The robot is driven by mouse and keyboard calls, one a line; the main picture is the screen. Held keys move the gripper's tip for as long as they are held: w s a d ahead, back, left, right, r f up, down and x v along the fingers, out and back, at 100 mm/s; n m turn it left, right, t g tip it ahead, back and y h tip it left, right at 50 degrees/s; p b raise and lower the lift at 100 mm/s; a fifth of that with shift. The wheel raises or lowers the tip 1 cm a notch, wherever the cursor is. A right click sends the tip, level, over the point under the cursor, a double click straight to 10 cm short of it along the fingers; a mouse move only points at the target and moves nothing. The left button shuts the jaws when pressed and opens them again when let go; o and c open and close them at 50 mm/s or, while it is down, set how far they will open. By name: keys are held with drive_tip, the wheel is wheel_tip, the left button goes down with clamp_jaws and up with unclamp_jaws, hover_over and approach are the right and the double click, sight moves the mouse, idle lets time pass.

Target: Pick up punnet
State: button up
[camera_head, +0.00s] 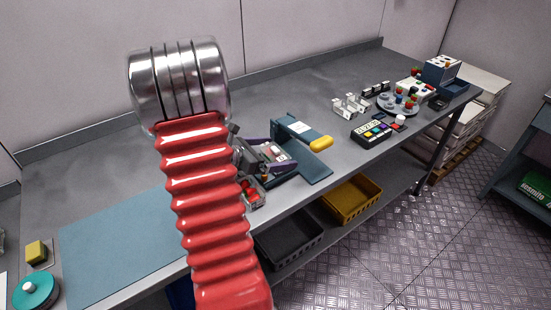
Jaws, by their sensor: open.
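A small clear punnet (253,193) with red fruit in it sits near the bench's front edge, just right of my red arm. My arm hides its left part. My gripper (271,154) is above and slightly right of the punnet in the picture. Its purple-edged fingers stand apart. I cannot tell from this view whether anything lies between them, and the wrist is partly hidden by my arm.
A teal press-like stand with a yellow handle (321,144) is right of my gripper. A black keypad device (377,131) and a round grey tray (385,104) stand farther right. A teal mat (115,245) lies left. Yellow (352,205) and black (289,246) crates sit below.

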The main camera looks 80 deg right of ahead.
drive_tip(key=shift+c, duration=0.4)
drive_tip(key=c, duration=1.1)
